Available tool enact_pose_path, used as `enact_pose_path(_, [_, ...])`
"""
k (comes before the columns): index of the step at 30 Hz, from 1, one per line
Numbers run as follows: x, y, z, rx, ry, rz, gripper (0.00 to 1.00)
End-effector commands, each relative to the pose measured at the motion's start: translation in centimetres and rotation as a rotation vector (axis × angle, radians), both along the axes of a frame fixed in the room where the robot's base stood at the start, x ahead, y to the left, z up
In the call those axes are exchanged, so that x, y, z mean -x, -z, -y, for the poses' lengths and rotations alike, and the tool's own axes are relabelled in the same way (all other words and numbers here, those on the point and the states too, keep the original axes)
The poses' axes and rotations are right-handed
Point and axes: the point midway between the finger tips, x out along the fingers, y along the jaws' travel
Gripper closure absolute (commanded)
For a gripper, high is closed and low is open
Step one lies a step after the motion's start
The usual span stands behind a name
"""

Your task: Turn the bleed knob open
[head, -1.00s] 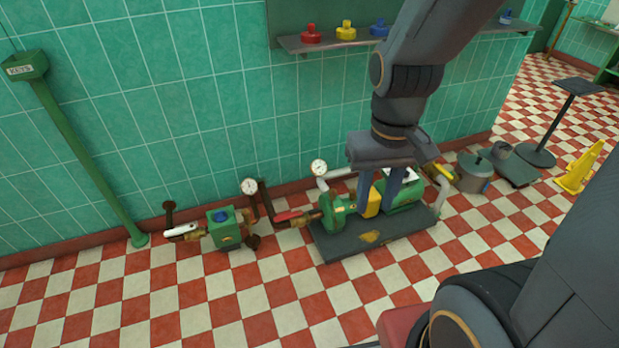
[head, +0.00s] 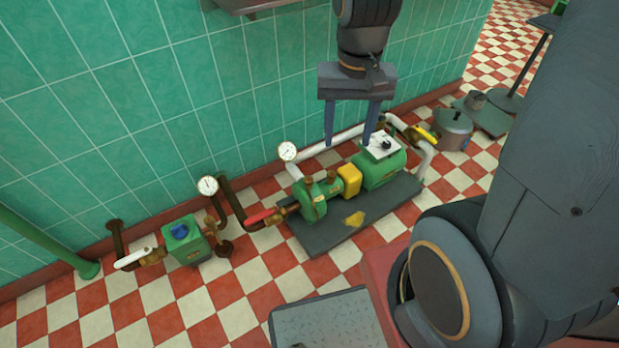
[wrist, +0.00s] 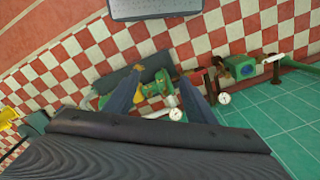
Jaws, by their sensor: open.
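The pump set stands on a dark base plate (head: 325,239) by the tiled wall, with a green pump (head: 313,201), a yellow guard (head: 349,181) and a green motor (head: 378,170). A white box on the motor carries a small black knob (head: 386,144). I cannot tell for sure which knob is the bleed knob. My gripper (head: 348,142) is open and empty, fingers down, above and behind the pump set. In the wrist view, my gripper (wrist: 160,78) shows both fingers apart, partly covering the pump set.
A red lever (head: 259,217) and a white lever (head: 134,259) sit on the pipework. Two gauges (head: 288,151) (head: 208,186) rise near the wall. A grey pot (head: 454,130) stands at the right.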

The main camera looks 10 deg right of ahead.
Motion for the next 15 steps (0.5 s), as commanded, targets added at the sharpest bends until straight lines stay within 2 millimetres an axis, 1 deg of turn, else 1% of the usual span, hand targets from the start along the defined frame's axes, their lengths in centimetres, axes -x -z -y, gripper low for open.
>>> enact_pose_path(1, [-1.7, 2.7, -0.1, 0.0, 0.044, -0.002, 0.5])
enact_pose_path(11, [-10.2, 13.2, -0.4, 0.001, 0.393, -0.003, 0.5])
enact_pose_path(15, [-13.7, 17.9, -0.4, 0.001, 0.542, -0.003, 0.5])
